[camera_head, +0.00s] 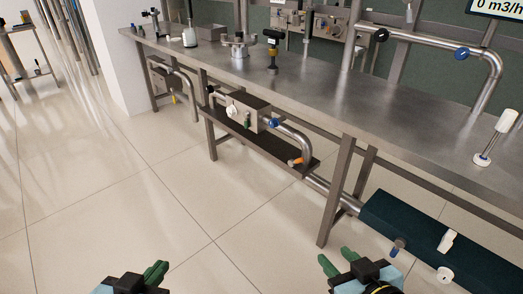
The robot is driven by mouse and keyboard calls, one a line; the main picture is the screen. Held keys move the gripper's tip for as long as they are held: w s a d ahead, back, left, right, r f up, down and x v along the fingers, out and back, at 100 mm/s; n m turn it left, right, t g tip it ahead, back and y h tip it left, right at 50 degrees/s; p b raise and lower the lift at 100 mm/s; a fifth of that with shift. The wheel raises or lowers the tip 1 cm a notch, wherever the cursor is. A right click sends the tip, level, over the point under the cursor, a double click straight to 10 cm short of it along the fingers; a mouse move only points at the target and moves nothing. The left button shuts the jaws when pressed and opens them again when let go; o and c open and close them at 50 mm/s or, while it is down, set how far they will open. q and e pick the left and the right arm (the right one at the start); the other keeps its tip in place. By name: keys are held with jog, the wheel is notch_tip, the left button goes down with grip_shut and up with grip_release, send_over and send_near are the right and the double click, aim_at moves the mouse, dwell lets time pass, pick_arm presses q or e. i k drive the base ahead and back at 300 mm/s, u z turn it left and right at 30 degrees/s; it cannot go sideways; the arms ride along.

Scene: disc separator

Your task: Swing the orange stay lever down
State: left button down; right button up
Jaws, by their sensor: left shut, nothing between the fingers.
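A small orange lever-like part (295,161) shows at the right end of the low dark shelf, beside the bent steel pipe (305,148). It is too small to tell its exact angle or what it joins. My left gripper (156,272), with green fingertips, is at the bottom of the view over the floor. It is shut and empty, well apart from the orange part. My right gripper (337,261) is at the bottom right of centre, its green fingers apart with nothing seen between them. Neither gripper touches anything.
A long steel bench (300,85) runs across the view, with legs and pipes beneath. A grey box (240,110) with a gauge sits on the low shelf (235,130). A dark teal unit (425,235) lies at the lower right. The tiled floor (110,190) in front is clear.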

aim_at(292, 162)
jog(key=z, duration=0.2)
jog(key=i, duration=0.95)
jog(key=z, duration=0.85)
